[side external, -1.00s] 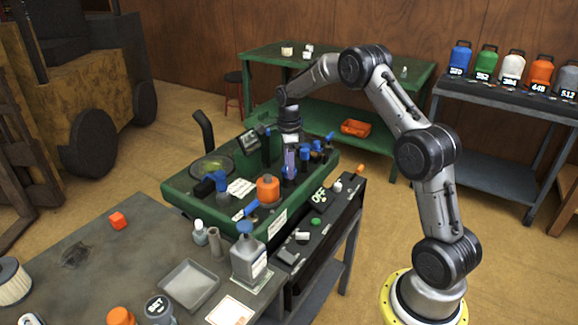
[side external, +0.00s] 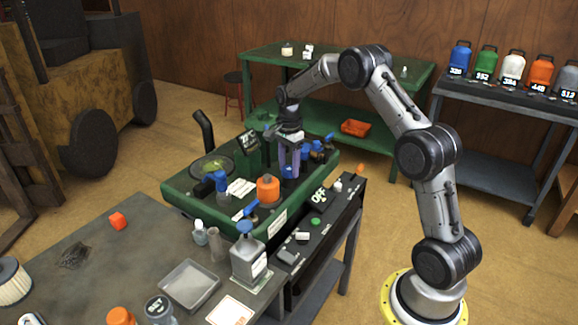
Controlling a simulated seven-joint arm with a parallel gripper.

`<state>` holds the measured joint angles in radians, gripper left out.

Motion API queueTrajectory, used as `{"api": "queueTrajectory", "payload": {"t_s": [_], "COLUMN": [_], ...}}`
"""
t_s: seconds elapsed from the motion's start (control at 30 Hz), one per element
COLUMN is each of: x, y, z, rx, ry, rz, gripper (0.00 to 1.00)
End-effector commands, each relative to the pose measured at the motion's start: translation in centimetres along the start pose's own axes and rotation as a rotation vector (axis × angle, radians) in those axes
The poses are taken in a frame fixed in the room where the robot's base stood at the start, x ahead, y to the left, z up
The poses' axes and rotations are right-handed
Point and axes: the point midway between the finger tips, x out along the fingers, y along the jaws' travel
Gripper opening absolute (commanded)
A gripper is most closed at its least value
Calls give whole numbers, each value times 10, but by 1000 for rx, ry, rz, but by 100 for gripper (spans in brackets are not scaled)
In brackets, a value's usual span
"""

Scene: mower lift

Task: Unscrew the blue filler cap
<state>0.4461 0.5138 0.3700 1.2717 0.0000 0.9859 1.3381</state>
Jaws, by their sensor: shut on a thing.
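My gripper (side external: 289,168) points straight down over the green mower deck (side external: 180,190), right of its middle. Its two purple-grey fingers show side by side and are closed on a small blue piece low between them, which looks like the blue filler cap (side external: 288,172). The fingers hide most of the cap, so I cannot tell whether it is still seated or its thread is free. Blue fittings (side external: 316,147) stand close to the right of the fingers.
An orange cap (side external: 268,188) and a blue-topped part (side external: 221,183) stand on the deck nearby. A jug (side external: 249,262) and a grey tray (side external: 188,285) sit on the front bench.

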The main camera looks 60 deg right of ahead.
Motion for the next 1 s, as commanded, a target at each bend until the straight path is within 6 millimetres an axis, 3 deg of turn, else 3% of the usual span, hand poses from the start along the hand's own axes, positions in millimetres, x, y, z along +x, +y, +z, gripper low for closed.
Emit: {"api": "queueTrajectory", "payload": {"t_s": [0.33, 0.73, 1.0], "x": [0, 0, 0], "y": [0, 0, 0], "z": [0, 0, 0], "rx": [-28, -476, -559], "ry": [-1, -1, -1], "rz": [1, 1, 1], "gripper": [0, 0, 0]}}
